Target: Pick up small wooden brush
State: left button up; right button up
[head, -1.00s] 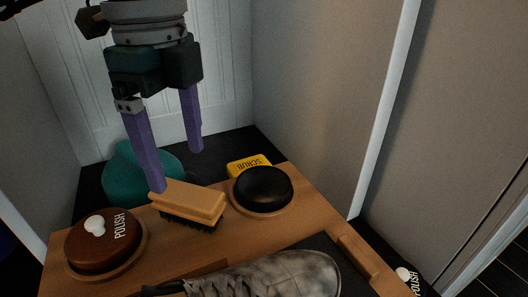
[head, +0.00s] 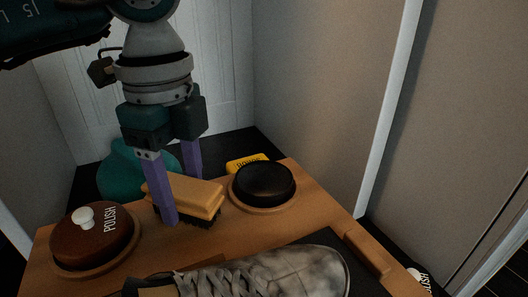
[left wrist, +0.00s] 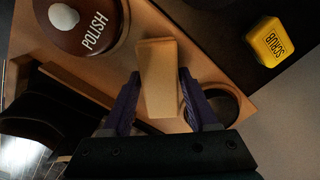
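The small wooden brush (head: 198,194) has a light wooden back and dark bristles. It lies bristles down on the wooden board (head: 305,218). My left gripper (head: 181,198) points down with its two purple fingers on either side of the brush. One finger stands in front of it and the other behind, its tip hidden. In the left wrist view the brush (left wrist: 158,72) lies between the fingers of the left gripper (left wrist: 159,76), with narrow gaps showing, so the gripper looks open around it. My right gripper is in neither view.
A brown polish tin (head: 93,238) stands left of the brush and a black round tin (head: 264,183) right of it. A grey shoe (head: 270,275) lies in front. A yellow scrub box (head: 247,163) and a teal object (head: 125,172) are behind. Walls enclose the back.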

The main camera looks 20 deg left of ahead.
aim_at(180, 185)
pick_arm(q)
grip_shut()
jog(key=shift+r, duration=0.1)
dwell(0.3)
notch_tip(180, 185, up, 20)
jog(key=p, duration=0.8)
